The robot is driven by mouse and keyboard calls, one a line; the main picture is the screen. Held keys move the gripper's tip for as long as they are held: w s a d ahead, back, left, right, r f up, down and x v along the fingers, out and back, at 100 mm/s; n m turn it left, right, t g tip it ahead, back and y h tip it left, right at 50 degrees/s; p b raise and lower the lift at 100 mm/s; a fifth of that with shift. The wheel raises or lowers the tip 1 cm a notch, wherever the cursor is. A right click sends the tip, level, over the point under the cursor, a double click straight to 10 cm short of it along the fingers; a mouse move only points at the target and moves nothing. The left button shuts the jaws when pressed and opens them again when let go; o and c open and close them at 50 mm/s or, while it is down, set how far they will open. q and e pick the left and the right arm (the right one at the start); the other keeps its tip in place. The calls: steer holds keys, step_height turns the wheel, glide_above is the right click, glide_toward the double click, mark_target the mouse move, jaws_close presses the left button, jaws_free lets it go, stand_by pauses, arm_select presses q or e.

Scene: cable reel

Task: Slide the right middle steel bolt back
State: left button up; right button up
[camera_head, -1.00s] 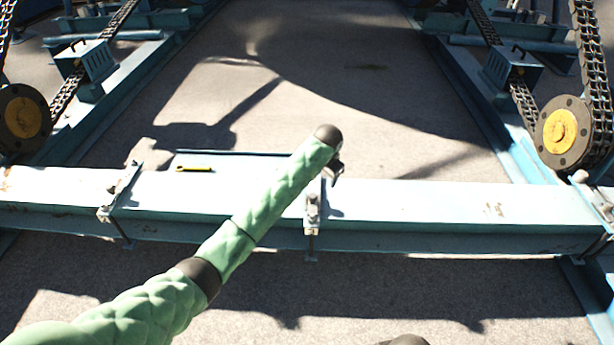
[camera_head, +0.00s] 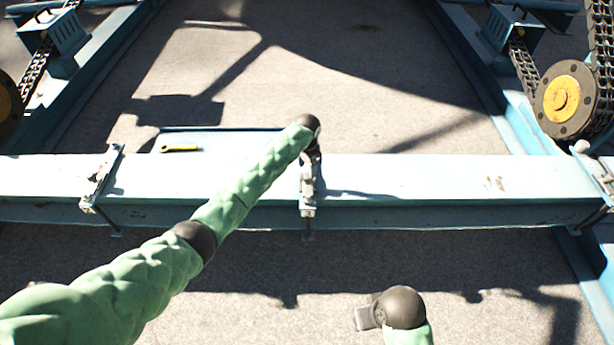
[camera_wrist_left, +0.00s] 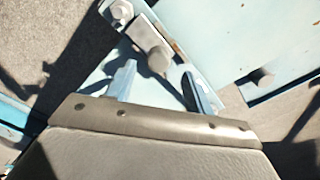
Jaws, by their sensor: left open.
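The steel bolt clamp right of the middle (camera_head: 308,190) lies across the pale blue beam in the head view. My left gripper (camera_head: 312,158) hangs over its far end, and my dark wrist hides part of it. In the left wrist view, my left gripper's two fingers (camera_wrist_left: 158,88) stand apart, with a grey steel bolt head (camera_wrist_left: 158,58) just beyond the gap between them. I cannot tell whether a finger touches it. My right gripper (camera_head: 365,318) shows partly at the lower edge, away from the beam; its fingers are not clear.
Another steel clamp (camera_head: 103,180) sits on the beam (camera_head: 430,180) to the left. A yellow tool (camera_head: 180,149) lies on a blue plate behind the beam. A chain wheel with a yellow hub (camera_head: 562,98) stands at right. The concrete in front is clear.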

mark_target(307, 176)
arm_select(q)
step_height(307, 176, down, 4)
steer(key=shift+s+f, duration=0.15)
steer(key=shift+f, duration=0.8)
arm_select(e)
steer(key=shift+s+d+r, duration=0.1)
steer(key=shift+d+r, duration=0.35)
steer(key=shift+r, duration=0.2)
